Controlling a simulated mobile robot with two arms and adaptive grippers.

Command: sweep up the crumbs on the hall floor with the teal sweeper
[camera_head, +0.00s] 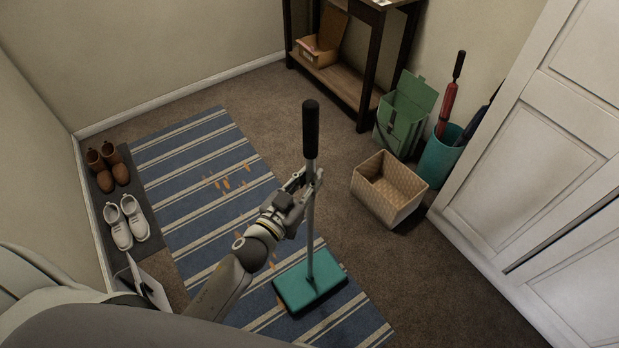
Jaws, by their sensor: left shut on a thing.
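The teal sweeper (310,284) stands with its flat teal head on the striped rug. Its grey pole rises nearly upright to a black grip at the top. My left gripper (311,180) is shut around the pole, just below the black grip. Orange-brown crumbs (225,184) lie scattered on the rug, up and to the left of the gripper. A few more orange bits show beside the sweeper head and near my arm, which hides part of the rug. My right gripper is not in view.
The blue striped rug (190,160) covers the middle floor. Boots and white shoes (126,222) sit on a dark mat at left. At right are a woven basket (390,188), a green bag (404,115), a teal umbrella bin (440,158) and a white door. A dark table stands behind.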

